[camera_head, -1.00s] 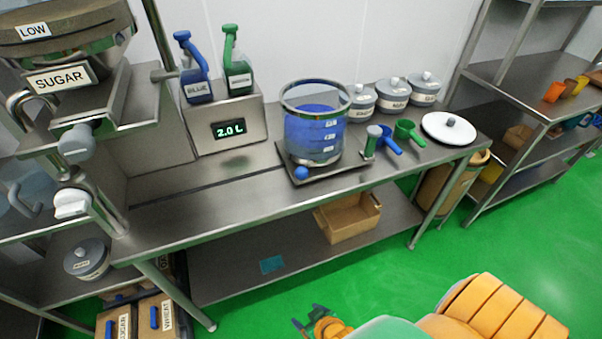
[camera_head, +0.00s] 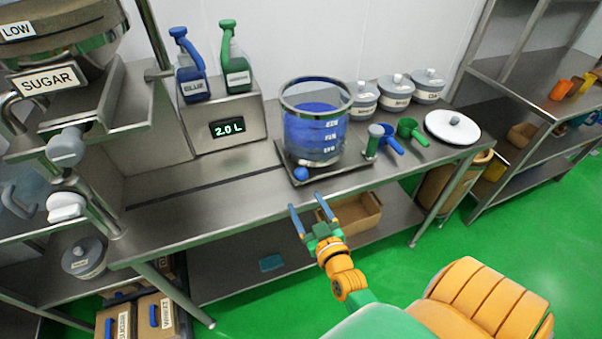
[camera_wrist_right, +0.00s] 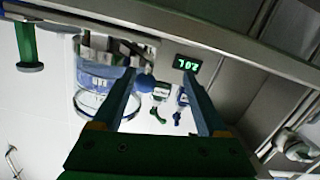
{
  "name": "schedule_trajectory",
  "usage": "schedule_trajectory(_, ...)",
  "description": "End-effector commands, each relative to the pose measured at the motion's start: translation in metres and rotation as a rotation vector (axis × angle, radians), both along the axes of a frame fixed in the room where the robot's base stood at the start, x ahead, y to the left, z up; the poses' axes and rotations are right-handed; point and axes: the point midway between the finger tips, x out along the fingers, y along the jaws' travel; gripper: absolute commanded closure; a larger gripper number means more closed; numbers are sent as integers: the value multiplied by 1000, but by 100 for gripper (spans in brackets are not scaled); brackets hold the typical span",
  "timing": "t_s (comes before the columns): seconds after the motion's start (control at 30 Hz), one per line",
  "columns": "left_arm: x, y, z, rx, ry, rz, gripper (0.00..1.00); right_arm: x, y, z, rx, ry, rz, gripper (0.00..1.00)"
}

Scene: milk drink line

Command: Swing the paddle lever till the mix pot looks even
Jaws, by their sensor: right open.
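The clear mix pot (camera_head: 314,132) stands on a dark flat base (camera_head: 330,173) on the steel bench. Its contents look blue in the upper part, with a paler band at the bottom. A blue ball knob (camera_head: 301,173), apparently the paddle lever's end, sits at the base's front left corner. The pot (camera_wrist_right: 92,103) and a blue knob (camera_wrist_right: 145,83) also show in the right wrist view. My right gripper (camera_head: 308,204) is open and empty, in front of the bench edge, apart from the knob. In the wrist view, its fingers (camera_wrist_right: 158,76) point toward the bench. My left gripper is out of view.
A dispenser with a 2.0 L display (camera_head: 227,128) carries blue and green bottles at left. Green and blue scoops (camera_head: 411,132), lidded pots (camera_head: 395,92) and a white lid (camera_head: 452,127) stand right. The bench edge lies between my gripper and the pot.

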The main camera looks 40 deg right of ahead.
Motion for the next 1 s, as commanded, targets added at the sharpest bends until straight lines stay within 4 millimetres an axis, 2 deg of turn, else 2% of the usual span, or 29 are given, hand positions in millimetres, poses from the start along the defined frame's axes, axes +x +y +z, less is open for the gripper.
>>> schedule_trajectory(0.03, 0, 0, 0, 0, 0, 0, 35, 1, -7, 18, -17, -49, -21, 24)
schedule_trajectory(0.13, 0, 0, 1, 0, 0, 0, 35, 8, -15, 36, -35, -98, -39, 24)
schedule_trajectory(0.43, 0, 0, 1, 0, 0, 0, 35, 62, -29, 35, -34, -96, -37, 24)
schedule_trajectory(0.57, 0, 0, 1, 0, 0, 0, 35, 70, -32, 35, -34, -94, -37, 24)
schedule_trajectory(0.77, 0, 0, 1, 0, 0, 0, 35, 71, -32, 35, -33, -93, -37, 24)
schedule_trajectory(1.0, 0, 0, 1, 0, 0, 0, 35, 70, -32, 35, -33, -92, -37, 89)
